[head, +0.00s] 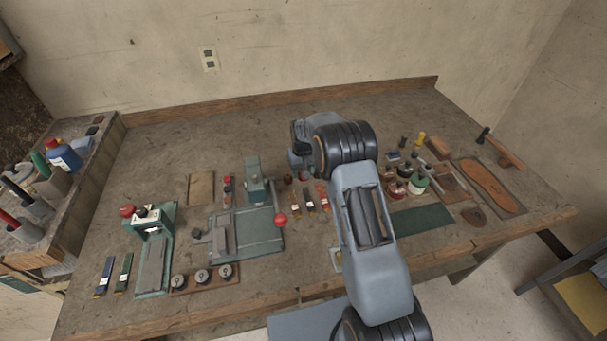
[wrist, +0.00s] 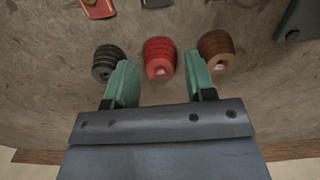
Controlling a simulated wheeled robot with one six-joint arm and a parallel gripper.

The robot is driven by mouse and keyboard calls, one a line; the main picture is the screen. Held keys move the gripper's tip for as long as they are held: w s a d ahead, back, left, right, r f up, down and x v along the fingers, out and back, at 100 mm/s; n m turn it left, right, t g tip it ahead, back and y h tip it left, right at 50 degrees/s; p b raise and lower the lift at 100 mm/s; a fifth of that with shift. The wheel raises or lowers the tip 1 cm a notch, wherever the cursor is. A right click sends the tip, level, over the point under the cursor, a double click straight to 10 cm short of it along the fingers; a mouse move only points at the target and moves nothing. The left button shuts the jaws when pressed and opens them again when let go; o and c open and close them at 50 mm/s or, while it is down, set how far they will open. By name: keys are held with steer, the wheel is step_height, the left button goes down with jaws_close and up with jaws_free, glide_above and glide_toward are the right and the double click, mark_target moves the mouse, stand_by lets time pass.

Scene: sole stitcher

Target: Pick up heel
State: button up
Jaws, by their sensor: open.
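A small dark brown rounded piece (head: 474,215), which looks like the heel, lies flat at the front right of the bench in the head view. It is below the tan sole and apart from it. It does not show in the wrist view. My gripper (wrist: 159,72) is open and empty in the wrist view, its two green fingers apart. A red ribbed spool (wrist: 159,57) stands just beyond and between the fingertips. A black spool (wrist: 108,63) is to the left and a brown spool (wrist: 216,52) to the right. In the head view my arm hides the fingers.
The sole (head: 487,185) lies on a dark mat at the right, near a hammer (head: 500,148). Several bottles and tools stand left of it, beside a bare green mat (head: 421,219). A press with a red-knobbed lever (head: 260,190) stands mid-bench. The back of the bench is clear.

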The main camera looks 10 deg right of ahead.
steer(key=shift+f, duration=0.9)
steer(key=c, duration=0.7)
steer(key=shift+r, duration=0.15)
